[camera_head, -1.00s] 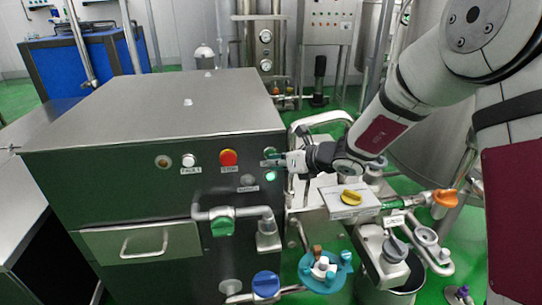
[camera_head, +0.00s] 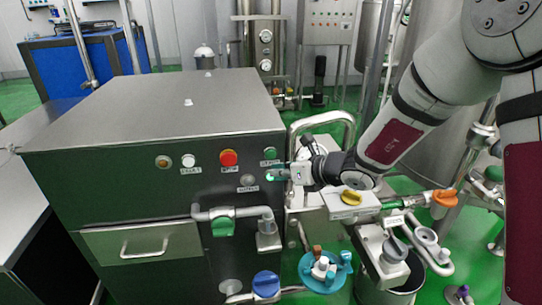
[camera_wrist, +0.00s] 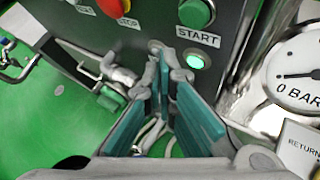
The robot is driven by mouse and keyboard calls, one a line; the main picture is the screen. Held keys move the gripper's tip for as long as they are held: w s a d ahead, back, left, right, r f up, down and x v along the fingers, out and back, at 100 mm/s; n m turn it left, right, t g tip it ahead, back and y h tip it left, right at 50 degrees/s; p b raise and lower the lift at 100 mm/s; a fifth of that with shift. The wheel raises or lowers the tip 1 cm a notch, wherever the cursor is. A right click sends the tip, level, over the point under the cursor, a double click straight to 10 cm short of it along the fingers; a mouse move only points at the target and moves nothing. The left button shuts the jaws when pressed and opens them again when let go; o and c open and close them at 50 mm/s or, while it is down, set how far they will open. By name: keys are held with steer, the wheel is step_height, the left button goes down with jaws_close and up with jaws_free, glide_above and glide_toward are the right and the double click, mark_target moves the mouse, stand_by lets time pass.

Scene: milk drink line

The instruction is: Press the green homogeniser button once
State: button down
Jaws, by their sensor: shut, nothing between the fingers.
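The green button (camera_head: 270,153) is at the right end of the homogeniser's dark front panel (camera_head: 205,185). In the wrist view the green button (camera_wrist: 196,13) shows uncovered, above a START label (camera_wrist: 197,39). Below it a small lamp (camera_wrist: 194,61) glows green. My gripper (camera_head: 287,174) is shut and empty, in front of the panel's right edge, lower than the button. In the wrist view my gripper's fingertips (camera_wrist: 165,56) lie below and left of the button, apart from it. Whether they touch the panel I cannot tell.
The red stop button (camera_head: 228,158) and a white button (camera_head: 188,161) sit left of the green one. A pipe with a green-handled valve (camera_head: 222,226) crosses the front below. A pressure gauge (camera_wrist: 297,72) stands right of the panel in the wrist view.

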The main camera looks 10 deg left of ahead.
steer(key=shift+s+d, duration=0.3)
steer(key=shift+s, duration=0.65)
steer(key=shift+r, duration=0.1)
steer(key=s+d+r+n+g+p, duration=0.1)
steer(key=s+d+r+n+g, duration=0.1)
steer(key=s+r+n, duration=0.6)
steer(key=s+d+r+n+g+p, duration=0.2)
steer(key=s+r+n, duration=0.5)
steer(key=s, duration=0.4)
steer(key=s+d+r+n+t+h+p, duration=0.1)
steer(key=s+d+r+n+h+p, duration=0.1)
steer(key=s+d+n+h, duration=0.7)
steer(key=s+d+r+n, duration=0.1)
steer(key=s+d+n, duration=0.3)
steer(key=s+d, duration=0.4)
steer(key=shift+d+h, duration=0.4)
steer(key=shift+d, duration=0.85)
